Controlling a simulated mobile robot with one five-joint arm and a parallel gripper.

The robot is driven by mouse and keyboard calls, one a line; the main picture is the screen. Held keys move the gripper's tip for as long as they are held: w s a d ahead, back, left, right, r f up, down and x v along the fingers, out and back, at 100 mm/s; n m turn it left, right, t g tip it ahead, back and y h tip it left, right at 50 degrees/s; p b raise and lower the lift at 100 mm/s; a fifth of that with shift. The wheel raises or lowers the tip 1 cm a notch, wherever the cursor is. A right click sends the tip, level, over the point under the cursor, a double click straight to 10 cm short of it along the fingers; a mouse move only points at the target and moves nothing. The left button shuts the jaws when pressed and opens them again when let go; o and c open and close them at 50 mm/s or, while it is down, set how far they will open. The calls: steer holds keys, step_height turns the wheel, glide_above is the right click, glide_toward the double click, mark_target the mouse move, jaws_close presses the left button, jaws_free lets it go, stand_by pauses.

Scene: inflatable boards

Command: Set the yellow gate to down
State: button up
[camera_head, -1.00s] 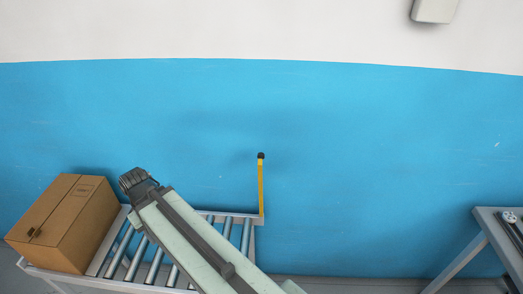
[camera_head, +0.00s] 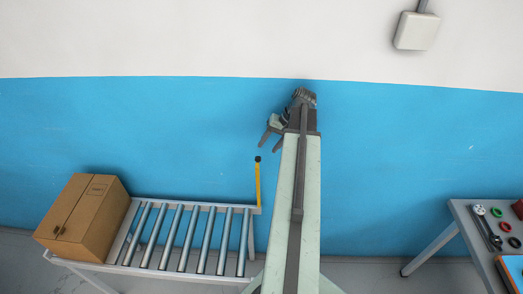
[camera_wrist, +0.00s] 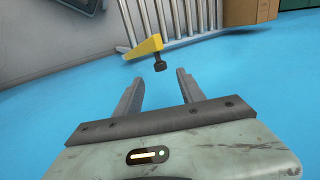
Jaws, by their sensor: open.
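The yellow gate (camera_head: 257,184) is a thin yellow bar with a black knob on top. It stands upright at the right end of the roller conveyor (camera_head: 150,202). In the wrist view the gate (camera_wrist: 146,46) points toward me, its black knob just beyond the fingertips. My gripper (camera_head: 268,149) is open and empty, above and slightly right of the knob in the head view. In the wrist view its two fingers (camera_wrist: 160,80) are spread apart, with the knob beyond the gap between them. I see no contact with the gate.
A cardboard box (camera_head: 84,215) sits on the conveyor's left end. A grey table (camera_head: 462,215) with small parts stands at the right. A blue and white wall is behind the gate. The floor between conveyor and table looks clear, partly hidden by my arm.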

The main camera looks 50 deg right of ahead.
mark_target(259, 158)
steer(key=b+x, duration=0.7)
steer(key=x, duration=0.1)
steer(key=shift+f, duration=0.1)
jaws_close()
stand_by(1.2)
